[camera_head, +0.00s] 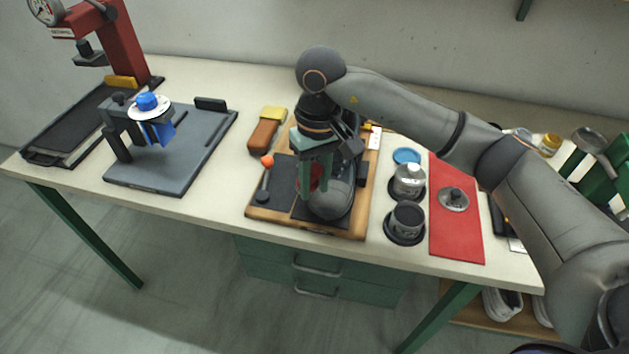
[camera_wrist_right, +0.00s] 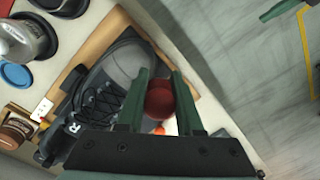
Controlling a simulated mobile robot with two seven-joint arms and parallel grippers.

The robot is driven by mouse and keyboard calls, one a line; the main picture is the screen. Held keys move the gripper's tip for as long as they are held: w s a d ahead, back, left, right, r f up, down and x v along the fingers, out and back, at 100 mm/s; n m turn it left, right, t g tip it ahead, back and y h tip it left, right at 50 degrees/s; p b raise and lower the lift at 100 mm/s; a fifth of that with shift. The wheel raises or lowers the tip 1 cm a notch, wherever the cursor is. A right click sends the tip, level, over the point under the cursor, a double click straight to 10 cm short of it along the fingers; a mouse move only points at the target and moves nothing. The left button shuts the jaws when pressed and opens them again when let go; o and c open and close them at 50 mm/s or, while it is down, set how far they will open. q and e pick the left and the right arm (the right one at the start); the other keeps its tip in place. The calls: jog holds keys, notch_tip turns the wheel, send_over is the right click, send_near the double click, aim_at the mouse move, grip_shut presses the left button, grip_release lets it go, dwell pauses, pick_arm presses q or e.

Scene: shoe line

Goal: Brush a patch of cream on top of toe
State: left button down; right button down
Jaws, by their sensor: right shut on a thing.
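A grey shoe (camera_head: 330,203) with a rounded toe lies on a wooden board (camera_head: 258,213). In the right wrist view, the shoe's toe (camera_wrist_right: 128,60) and black laces (camera_wrist_right: 98,103) show beside the fingers. My right gripper (camera_head: 308,185) is over the board beside the shoe, its green fingers pointing down. It is shut on a dark red rounded object, which shows between the fingers in the right wrist view (camera_wrist_right: 159,100). Its lower end is hidden, so I cannot tell if it touches the toe. No cream patch can be made out. My left gripper is not in view.
An orange-knobbed tool (camera_head: 267,161) stands on the board's left. A brush with a brown handle (camera_head: 263,136) lies behind it. Right of the board are a dark open jar (camera_head: 407,217), a metal-topped jar (camera_head: 409,180) and a red mat (camera_head: 456,235). A clamp stand (camera_head: 150,180) stands left.

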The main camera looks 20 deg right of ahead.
jog(key=shift+w+d+f+b, duration=0.15)
jog(key=shift+f+b, duration=0.35)
